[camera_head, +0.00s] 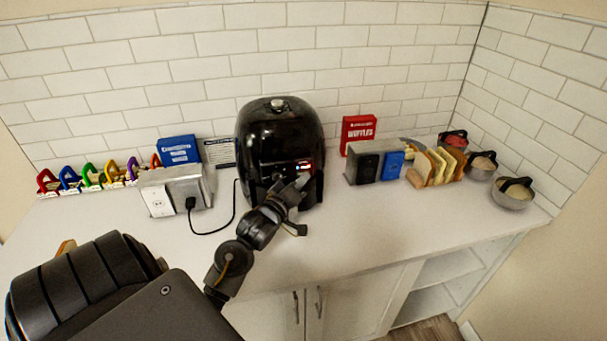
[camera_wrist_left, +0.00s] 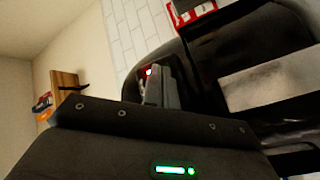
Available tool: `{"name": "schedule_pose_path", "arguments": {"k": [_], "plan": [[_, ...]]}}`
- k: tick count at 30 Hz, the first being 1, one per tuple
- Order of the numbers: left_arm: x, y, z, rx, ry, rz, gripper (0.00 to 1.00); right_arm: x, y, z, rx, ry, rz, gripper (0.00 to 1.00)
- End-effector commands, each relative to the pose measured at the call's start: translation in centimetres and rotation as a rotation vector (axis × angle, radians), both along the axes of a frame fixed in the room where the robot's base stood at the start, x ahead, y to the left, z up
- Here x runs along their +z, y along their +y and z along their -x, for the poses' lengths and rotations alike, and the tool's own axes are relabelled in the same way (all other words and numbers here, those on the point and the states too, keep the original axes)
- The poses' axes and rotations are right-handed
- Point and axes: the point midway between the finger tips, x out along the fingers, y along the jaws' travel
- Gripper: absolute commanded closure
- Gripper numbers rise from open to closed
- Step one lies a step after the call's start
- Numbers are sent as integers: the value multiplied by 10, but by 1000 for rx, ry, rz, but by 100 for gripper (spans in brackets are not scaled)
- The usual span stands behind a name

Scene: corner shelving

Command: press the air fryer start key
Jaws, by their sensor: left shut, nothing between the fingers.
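The black air fryer (camera_head: 277,130) stands upright on the counter against the tiled wall. A lit display with red and blue lights (camera_head: 304,167) shows on its front, to the right. My left gripper (camera_head: 302,181) is shut and empty, with its fingertips at the fryer's front just below the lit display. I cannot tell whether they touch it. In the left wrist view the shut fingers (camera_wrist_left: 167,85) point at the dark fryer body (camera_wrist_left: 205,60), close to a small red light (camera_wrist_left: 148,72). The start key itself is too small to make out. My right gripper is not in view.
A socket box (camera_head: 160,200) with a plugged black cord stands left of the fryer, beside a blue box (camera_head: 178,150). The counter front (camera_head: 350,232) is clear.

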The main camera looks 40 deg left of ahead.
Motion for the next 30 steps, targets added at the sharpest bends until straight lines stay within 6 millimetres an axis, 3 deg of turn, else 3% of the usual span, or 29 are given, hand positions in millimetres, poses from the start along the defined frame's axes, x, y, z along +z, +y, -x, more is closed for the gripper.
{"name": "schedule_pose_path", "arguments": {"k": [30], "plan": [[0, -16, 11, 0, 0, 2, 100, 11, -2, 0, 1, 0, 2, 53]]}}
